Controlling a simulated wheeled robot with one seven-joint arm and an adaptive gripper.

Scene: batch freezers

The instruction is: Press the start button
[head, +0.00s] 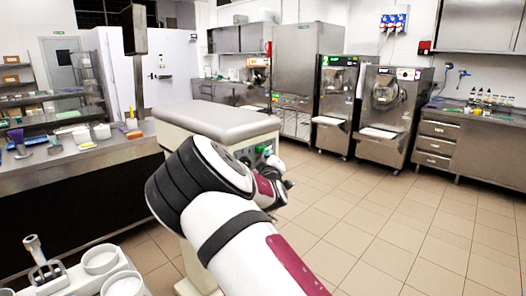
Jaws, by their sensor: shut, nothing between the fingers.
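A pale machine (212,122) with a grey padded-looking lid stands in the middle of the head view. Its front has a dark control panel (244,159) with small green parts. I cannot make out which part is the start button. My arm reaches up from the lower right and bends toward this panel. My gripper (287,184), small and dark, shows partly beyond my wrist, just right of and below the panel. It is shut and empty. My arm hides part of it and the lower panel. I cannot tell whether it touches the machine.
Two batch freezers (337,101) (392,108) with lit displays stand at the back right. A steel counter (85,165) with tubs and tools is on the left. A drawer cabinet (461,146) stands at the right. The tiled floor (400,215) at the right is clear.

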